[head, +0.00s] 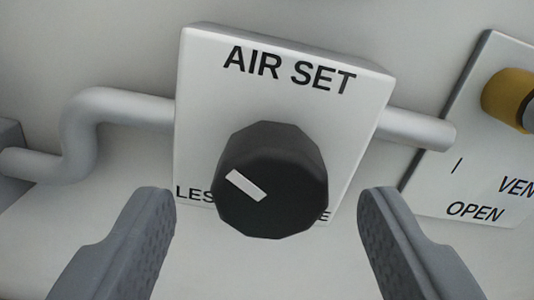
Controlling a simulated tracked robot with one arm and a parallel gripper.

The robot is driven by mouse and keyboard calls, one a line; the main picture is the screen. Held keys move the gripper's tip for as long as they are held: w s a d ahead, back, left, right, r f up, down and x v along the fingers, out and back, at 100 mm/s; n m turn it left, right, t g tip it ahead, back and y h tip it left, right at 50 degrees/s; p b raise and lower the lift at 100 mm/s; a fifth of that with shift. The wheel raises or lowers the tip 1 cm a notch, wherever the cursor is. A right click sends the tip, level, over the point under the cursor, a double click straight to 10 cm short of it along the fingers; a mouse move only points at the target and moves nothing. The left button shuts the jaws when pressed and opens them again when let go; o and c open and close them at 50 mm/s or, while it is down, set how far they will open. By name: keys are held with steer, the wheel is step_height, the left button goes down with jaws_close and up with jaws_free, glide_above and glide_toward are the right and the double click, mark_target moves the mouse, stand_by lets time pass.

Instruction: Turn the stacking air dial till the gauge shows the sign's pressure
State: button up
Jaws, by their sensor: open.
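The air dial (285,195) is a black faceted knob with a white pointer mark (246,185) on its face, lying toward the upper left. It sits on a white plate (205,110) lettered "AIR SET". The knob partly covers the lower lettering; "LES" shows at left and an "E" at right. My gripper (268,205) is open, its two grey fingers on either side of the knob, with a gap to it on both sides in the picture. Whether the fingertips reach the knob's depth I cannot tell. No gauge or pressure sign is in view.
A grey pipe (110,108) bends in from the left to the plate, and another stub (415,128) leaves it at right. A second plate (480,165) at right reads "VEN" and "OPEN" and carries a yellow knob (507,98). The wall below is bare.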

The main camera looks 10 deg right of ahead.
steer(key=shift+w, duration=0.95)
steer(key=c, duration=1)
steer(key=shift+m, duration=0.3)
steer(key=m+b, duration=0.2)
steer(key=m, duration=0.1)
steer(key=shift+m+b, duration=0.3)
steer(key=shift+b, duration=0.1)
steer(key=m+b, duration=0.2)
steer(key=m, duration=0.1)
steer(key=shift+m, duration=0.3)
steer(key=m+b, duration=0.3)
steer(key=m, duration=0.2)
steer(key=shift+r+m, duration=0.1)
steer(key=shift+m, duration=0.2)
